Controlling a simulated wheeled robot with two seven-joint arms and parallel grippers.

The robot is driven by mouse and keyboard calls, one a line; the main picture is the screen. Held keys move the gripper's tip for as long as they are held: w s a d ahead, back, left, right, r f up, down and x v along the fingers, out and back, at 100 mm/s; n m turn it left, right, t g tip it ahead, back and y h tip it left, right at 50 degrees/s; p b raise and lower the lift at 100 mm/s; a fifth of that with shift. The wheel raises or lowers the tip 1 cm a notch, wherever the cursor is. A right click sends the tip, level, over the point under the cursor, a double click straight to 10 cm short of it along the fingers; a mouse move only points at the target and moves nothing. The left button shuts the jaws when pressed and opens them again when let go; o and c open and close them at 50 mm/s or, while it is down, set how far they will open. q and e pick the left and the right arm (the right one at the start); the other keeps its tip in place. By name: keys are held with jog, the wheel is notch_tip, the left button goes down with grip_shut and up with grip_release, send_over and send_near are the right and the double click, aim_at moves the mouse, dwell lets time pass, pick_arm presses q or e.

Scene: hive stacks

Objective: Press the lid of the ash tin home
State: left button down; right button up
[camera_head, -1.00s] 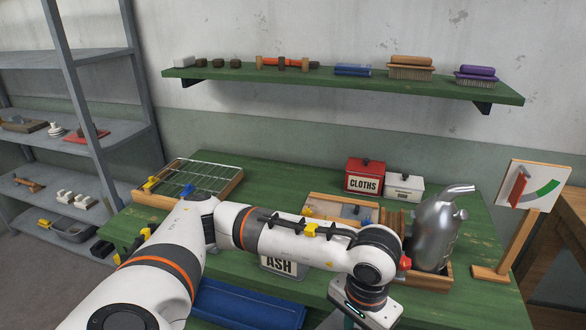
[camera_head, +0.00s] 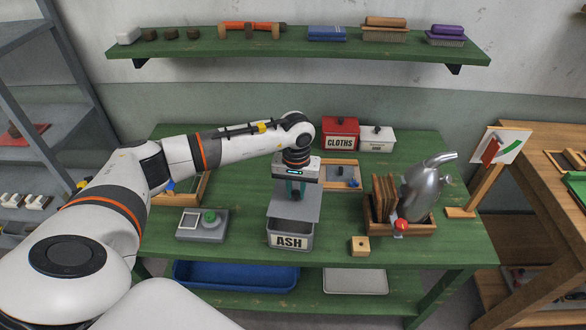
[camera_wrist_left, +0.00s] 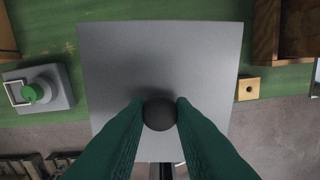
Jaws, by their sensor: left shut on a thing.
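The ash tin (camera_head: 290,236) is a grey box with an ASH label, near the front edge of the green table in the head view. Its flat grey lid (camera_head: 296,205) is above it and looks tilted, with part of the tin's opening showing in front. My left gripper (camera_head: 295,190) is shut on the lid's dark round knob. In the left wrist view the green fingers (camera_wrist_left: 160,118) close on both sides of the knob (camera_wrist_left: 160,114), and the lid (camera_wrist_left: 160,60) fills the middle. The lid hides most of the tin there. My right gripper is not in view.
A grey device with a green button (camera_head: 203,224) stands left of the tin. A small wooden block (camera_head: 360,246) lies to its right. A red CLOTHS tin (camera_head: 340,133) stands behind.

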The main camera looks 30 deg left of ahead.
aim_at(292, 199)
pick_arm(q)
jog(key=shift+w+a, duration=0.15)
jog(key=shift+a, duration=0.4)
jog(key=shift+a+f, duration=0.15)
jog(key=shift+a, duration=0.1)
jog(key=shift+f, duration=0.4)
jog(key=shift+d+f+b, duration=0.1)
jog(key=shift+f+b, duration=0.15)
jog(key=shift+b, duration=0.1)
notch_tip(292, 199, down, 4)
jog(key=shift+r+b, duration=0.2)
jog(key=shift+b, duration=0.75)
jog(key=shift+f+b, duration=0.65)
jog(key=shift+b, duration=0.05)
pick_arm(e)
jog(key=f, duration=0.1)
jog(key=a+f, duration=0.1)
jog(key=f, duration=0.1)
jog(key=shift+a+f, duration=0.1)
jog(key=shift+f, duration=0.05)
pick_arm(q)
jog(key=shift+f+b, duration=0.1)
jog(key=shift+b, duration=0.55)
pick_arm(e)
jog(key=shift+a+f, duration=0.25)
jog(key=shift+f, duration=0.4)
